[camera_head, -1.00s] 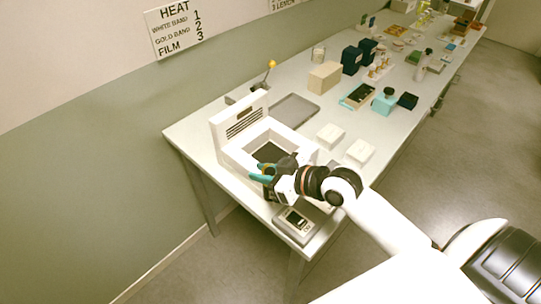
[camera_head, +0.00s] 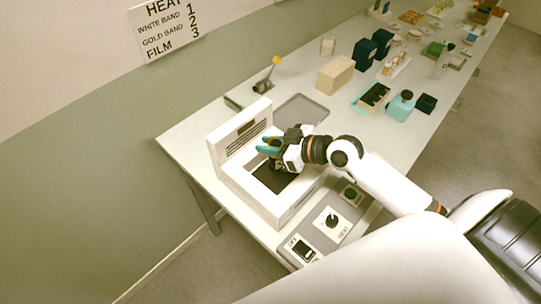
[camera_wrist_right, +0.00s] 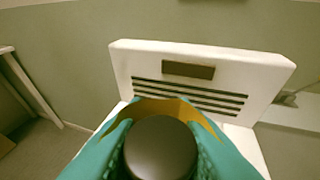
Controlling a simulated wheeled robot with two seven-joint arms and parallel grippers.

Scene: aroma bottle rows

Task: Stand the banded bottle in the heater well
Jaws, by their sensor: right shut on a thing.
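The heater is a white box with a slotted upright back panel (camera_head: 238,132); its dark well (camera_head: 272,177) opens in the top. My right gripper (camera_head: 270,148) is over the far part of the well, with its teal fingers pointing left. In the right wrist view the teal fingers are shut around a bottle with a round dark cap (camera_wrist_right: 160,148). My left gripper is not in view.
A control panel with a dial (camera_head: 332,220) and a small display (camera_head: 301,249) lies along the table's front edge. Several bottles and boxes fill the far table.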

